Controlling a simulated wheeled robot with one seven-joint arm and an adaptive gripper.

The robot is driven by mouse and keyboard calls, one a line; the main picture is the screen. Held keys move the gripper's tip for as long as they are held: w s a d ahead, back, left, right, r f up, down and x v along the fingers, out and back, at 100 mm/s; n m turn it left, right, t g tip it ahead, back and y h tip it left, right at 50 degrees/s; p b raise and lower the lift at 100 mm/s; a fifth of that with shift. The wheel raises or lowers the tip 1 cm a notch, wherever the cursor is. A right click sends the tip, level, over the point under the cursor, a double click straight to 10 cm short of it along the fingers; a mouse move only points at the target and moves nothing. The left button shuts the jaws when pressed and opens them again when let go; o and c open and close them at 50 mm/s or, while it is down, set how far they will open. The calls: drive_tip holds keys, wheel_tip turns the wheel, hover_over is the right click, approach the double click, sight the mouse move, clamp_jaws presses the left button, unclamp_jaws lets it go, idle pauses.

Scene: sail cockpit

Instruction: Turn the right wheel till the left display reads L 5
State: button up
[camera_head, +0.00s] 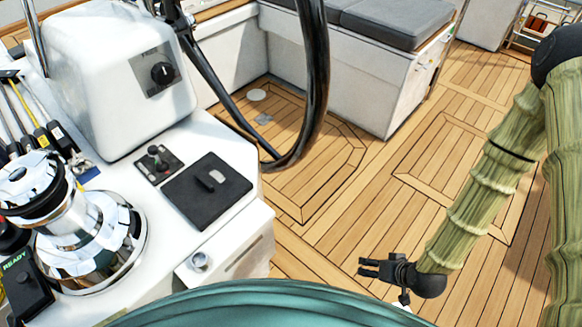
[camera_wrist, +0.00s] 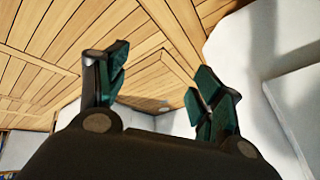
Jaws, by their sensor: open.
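A dark, glossy steering wheel (camera_head: 319,75) shows in part in the head view, its rim curving down beside the white console. Its top is cut off by the frame edge, and I cannot tell if it is the right wheel. No display reading L 5 is in view. A black box (camera_head: 28,290) at the lower left shows green text READY; I cannot tell if it is the left display. My gripper (camera_head: 366,267) is open and empty above the wooden deck, right of the console and apart from the wheel. Its two fingers stand apart in the wrist view (camera_wrist: 160,85).
A white console (camera_head: 235,150) carries a chrome winch (camera_head: 90,235), a knob (camera_head: 162,72), a small lever (camera_head: 155,158) and a black panel (camera_head: 207,190). A grey-cushioned bench (camera_head: 400,22) stands behind. The wooden deck (camera_head: 400,150) between is clear.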

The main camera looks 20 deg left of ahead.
drive_tip(key=w+a+f+n+t+y+b, duration=0.1)
drive_tip(key=w+a+n+t+y+b, duration=0.15)
drive_tip(key=w+a+b, duration=0.5)
drive_tip(key=n+g+y+b, duration=0.3)
drive_tip(key=n+y+b, duration=0.8)
drive_tip(key=b, duration=0.3)
approach(294, 157)
wheel_tip(294, 157, down, 4)
drive_tip(key=w+a, duration=0.1)
drive_tip(key=w, duration=0.2)
drive_tip(key=shift+t, duration=0.45)
drive_tip(key=b+x, duration=0.2)
drive_tip(key=x, duration=0.8)
drive_tip(key=shift+s+a+f, duration=0.1)
drive_tip(key=shift+a+f, duration=0.05)
